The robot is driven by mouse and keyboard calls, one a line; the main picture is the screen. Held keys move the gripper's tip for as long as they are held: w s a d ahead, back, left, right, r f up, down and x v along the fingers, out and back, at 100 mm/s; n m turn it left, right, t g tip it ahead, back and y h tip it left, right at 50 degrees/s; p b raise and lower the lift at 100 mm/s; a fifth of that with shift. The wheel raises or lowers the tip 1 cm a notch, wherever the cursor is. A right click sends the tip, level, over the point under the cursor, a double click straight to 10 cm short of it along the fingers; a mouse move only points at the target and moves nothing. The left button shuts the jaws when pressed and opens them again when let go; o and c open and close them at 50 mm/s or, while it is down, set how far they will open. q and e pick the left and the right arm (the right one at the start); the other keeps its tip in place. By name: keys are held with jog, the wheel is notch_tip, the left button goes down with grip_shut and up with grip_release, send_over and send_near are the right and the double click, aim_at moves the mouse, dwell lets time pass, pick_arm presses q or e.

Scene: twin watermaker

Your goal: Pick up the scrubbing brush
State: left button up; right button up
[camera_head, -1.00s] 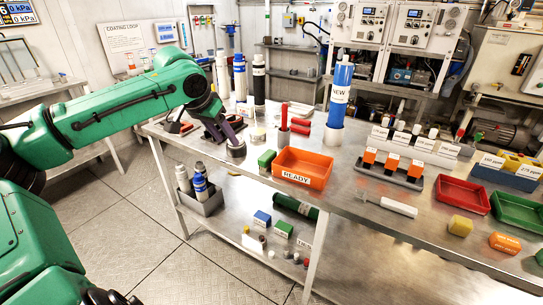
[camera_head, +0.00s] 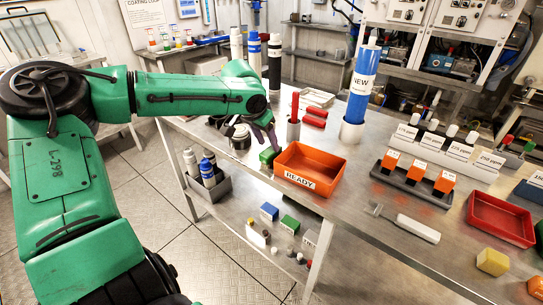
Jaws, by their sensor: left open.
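A tool with a flat white handle (camera_head: 417,229) and a greyish head lies flat on the metal table, right of the orange tray; it looks like the scrubbing brush, but the bristles are too small to tell. My left gripper (camera_head: 267,138) is open above the table's left end, close to a green block (camera_head: 268,156). It is well left of the white-handled tool, with the orange tray between them. My right gripper is not in view.
The orange READY tray (camera_head: 286,160) stands by the front edge. A blue NEW cylinder (camera_head: 361,85) stands behind it. A rack with orange blocks (camera_head: 415,172), a red tray (camera_head: 499,233) and a yellow block (camera_head: 492,262) are at the right. Table around the white-handled tool is clear.

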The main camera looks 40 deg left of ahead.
aim_at(271, 150)
pick_arm(q)
jog(key=x, duration=0.3)
jog(key=shift+s, duration=0.1)
jog(key=shift+w+f, duration=0.15)
jog(key=shift+w, duration=0.1)
grip_shut()
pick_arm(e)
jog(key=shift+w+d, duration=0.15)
pick_arm(q)
notch_tip(271, 150, up, 20)
jog(key=p, duration=0.2)
jog(key=shift+p, duration=0.35)
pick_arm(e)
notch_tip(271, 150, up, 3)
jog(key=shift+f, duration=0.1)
pick_arm(q)
jog(key=shift+s, duration=0.1)
